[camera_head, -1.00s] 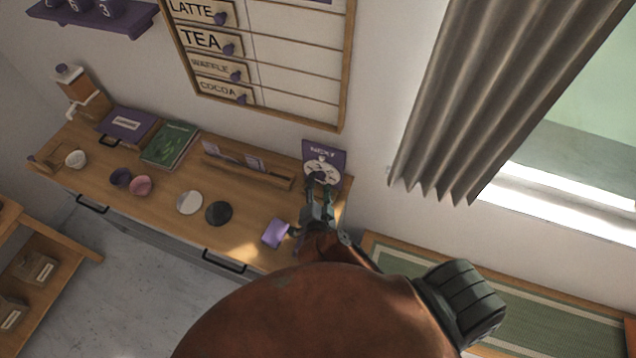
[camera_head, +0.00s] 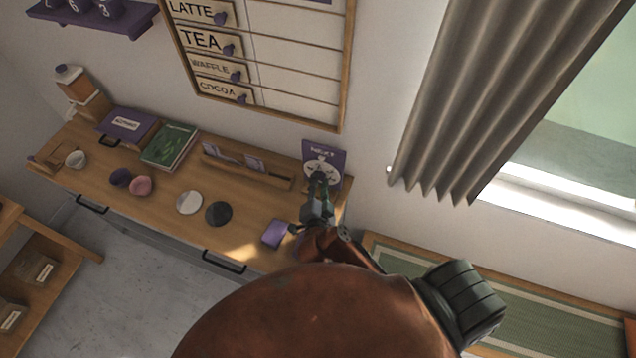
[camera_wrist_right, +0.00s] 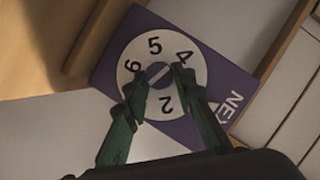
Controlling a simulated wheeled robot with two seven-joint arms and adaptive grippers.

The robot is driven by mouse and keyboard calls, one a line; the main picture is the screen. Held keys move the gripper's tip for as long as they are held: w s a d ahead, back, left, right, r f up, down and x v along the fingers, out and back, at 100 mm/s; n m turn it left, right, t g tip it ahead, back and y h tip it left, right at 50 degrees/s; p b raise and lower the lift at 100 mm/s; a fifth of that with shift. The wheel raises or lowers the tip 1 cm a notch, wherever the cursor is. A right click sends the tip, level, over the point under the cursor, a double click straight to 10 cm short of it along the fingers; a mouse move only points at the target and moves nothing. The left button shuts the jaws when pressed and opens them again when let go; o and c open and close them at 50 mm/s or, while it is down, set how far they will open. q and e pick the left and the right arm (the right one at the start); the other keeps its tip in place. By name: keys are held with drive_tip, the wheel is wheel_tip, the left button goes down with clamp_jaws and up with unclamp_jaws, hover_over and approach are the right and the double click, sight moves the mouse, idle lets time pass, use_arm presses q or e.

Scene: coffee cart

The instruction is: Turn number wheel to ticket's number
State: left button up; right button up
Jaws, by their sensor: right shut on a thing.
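The number wheel (camera_wrist_right: 190,92) is a white disc with dark numbers on a purple NEXT board (camera_wrist_right: 233,82). In the right wrist view I read 6, 5, 4 and 2 on it; my fingers hide part of the rim. In the head view the board (camera_head: 337,154) stands upright at the right end of the counter. My right gripper (camera_wrist_right: 158,76) is shut on the wheel's central knob (camera_wrist_right: 155,71), one finger on each side. It also shows in the head view (camera_head: 319,178), over the wheel. Small cards stand in a wooden rack (camera_head: 272,178); their print is too small to read. My left gripper is out of view.
A purple object (camera_head: 275,233) lies on the counter (camera_head: 165,222) close to my right wrist. White (camera_head: 189,202) and black (camera_head: 218,213) discs, cups and books lie further left. A curtain (camera_head: 455,110) hangs to the right of the board.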

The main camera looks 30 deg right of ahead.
drive_tip(key=shift+a+f, duration=0.1)
drive_tip(key=shift+a, duration=0.15)
clamp_jaws()
drive_tip(key=shift+d, duration=0.2)
drive_tip(key=shift+s+d+m+t+p, duration=0.1)
drive_tip(key=shift+m+t+p, duration=0.6)
drive_tip(key=shift+m+p, duration=0.4)
drive_tip(key=shift+f+m+t, duration=0.2)
drive_tip(key=shift+m+t, duration=0.3)
drive_tip(key=shift+m, duration=0.3)
drive_tip(key=shift+d+m+t, duration=0.1)
drive_tip(key=shift+m+t, duration=0.2)
drive_tip(key=shift+m, duration=0.5)
drive_tip(key=o, duration=1.1)
unclamp_jaws()
